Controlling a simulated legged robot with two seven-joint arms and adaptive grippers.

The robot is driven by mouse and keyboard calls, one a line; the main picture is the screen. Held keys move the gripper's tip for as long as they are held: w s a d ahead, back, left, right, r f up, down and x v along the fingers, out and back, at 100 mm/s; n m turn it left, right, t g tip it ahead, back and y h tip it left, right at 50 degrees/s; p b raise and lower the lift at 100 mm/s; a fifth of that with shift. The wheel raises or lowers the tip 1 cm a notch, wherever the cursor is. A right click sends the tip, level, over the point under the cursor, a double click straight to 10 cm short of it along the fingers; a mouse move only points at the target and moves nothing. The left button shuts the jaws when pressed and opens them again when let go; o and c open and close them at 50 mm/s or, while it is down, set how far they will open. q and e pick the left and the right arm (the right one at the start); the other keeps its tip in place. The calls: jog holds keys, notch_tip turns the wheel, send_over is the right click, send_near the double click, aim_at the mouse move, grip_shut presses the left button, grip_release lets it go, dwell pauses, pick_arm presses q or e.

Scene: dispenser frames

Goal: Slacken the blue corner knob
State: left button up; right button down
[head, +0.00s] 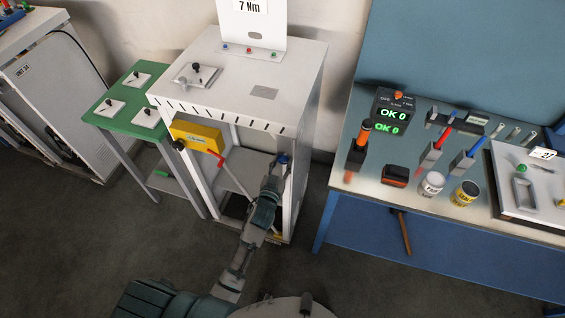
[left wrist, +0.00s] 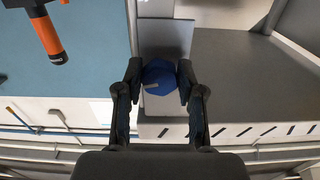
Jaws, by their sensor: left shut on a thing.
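The blue corner knob (left wrist: 159,78) shows in the left wrist view between the two fingers of my left gripper (left wrist: 158,84). It is a faceted blue knob with a small light mark on its face. The fingers press on its two sides, so the gripper is shut on it. In the head view the knob (head: 283,158) is a small blue spot at the right front post of the white dispenser frame (head: 307,85). My left gripper (head: 279,168) reaches it from below there, and its fingers are hard to make out. My right gripper is not in view.
A yellow box (head: 197,136) with a red lever hangs on the frame's left front. A green table (head: 118,92) stands to the left. A blue workbench (head: 345,185) with tools and cans stands to the right. Grey floor is clear in front.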

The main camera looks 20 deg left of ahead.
pick_arm(q)
jog(key=shift+r+m, duration=0.15)
jog(key=shift+m, duration=0.15)
jog(key=o, duration=1.1)
jog(key=shift+o, duration=0.2)
jog(key=s, duration=1.2)
jog(key=shift+a, duration=0.15)
